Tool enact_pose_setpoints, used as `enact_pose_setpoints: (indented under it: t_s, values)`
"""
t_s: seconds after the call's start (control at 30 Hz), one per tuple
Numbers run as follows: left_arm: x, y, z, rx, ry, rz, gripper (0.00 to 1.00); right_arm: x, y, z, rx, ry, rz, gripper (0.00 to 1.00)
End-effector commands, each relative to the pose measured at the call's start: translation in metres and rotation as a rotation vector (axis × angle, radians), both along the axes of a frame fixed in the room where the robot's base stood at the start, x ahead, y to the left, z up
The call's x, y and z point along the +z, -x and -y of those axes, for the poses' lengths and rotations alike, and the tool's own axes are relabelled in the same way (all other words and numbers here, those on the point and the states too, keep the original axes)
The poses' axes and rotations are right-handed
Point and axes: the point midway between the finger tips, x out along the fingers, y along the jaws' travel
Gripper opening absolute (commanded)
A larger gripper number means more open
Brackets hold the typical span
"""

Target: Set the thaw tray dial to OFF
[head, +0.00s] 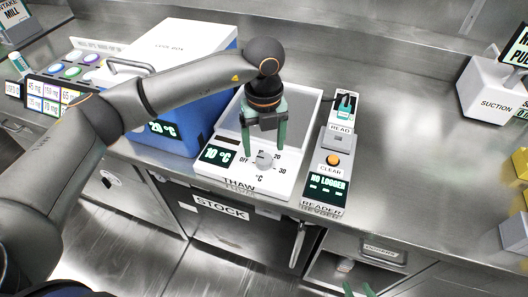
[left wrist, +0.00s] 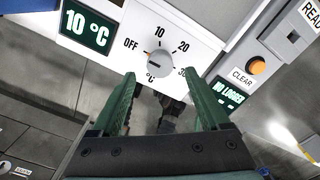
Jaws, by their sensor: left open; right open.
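The white thaw tray (head: 289,185) stands on the bench, its front panel marked OFF, 10, 20 and 30. Its display (head: 217,154) reads 10 °C. The round grey dial (head: 264,159) is on that panel; in the left wrist view the dial (left wrist: 158,60) shows beyond the fingertips. I cannot tell for sure which mark its pointer faces. My left gripper (head: 264,153) is open, with its green fingers pointing down at either side of the dial in the head view. In the left wrist view the gap between the fingers (left wrist: 165,85) is empty. My right gripper (head: 358,290) shows only its green fingertips, apart, at the bottom edge.
A reader (head: 329,165) with an orange CLEAR button stands close to the right of the tray. A blue box (head: 176,135) with a white lid stands close on its left. The bench (head: 410,150) is bare further right, up to the suction unit (head: 490,95).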

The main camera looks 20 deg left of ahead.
Motion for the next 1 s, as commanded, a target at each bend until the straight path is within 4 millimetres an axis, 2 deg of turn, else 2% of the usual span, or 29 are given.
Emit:
enact_pose_setpoints:
  t_s: [0.03,0.2,0.4,0.57,1.0]
  values:
    - [0.013,-0.001,0.000,-0.001,0.001,0.006,0.79,0.000,0.000,0.000,0.000,0.000,0.000,0.50]
    - [0.049,-0.001,0.001,0.000,0.001,0.006,0.79,-0.001,0.000,0.000,0.001,0.000,-0.002,0.50]
    - [0.076,0.000,0.000,0.000,-0.001,0.001,0.79,-0.001,0.001,-0.001,0.002,-0.001,-0.004,0.50]
    - [0.084,0.000,0.001,0.000,0.001,0.001,0.79,-0.002,0.003,-0.001,0.003,-0.002,-0.008,0.50]
    - [0.084,0.000,0.000,0.000,0.000,0.000,0.79,-0.003,0.005,-0.001,0.003,-0.001,-0.010,0.50]
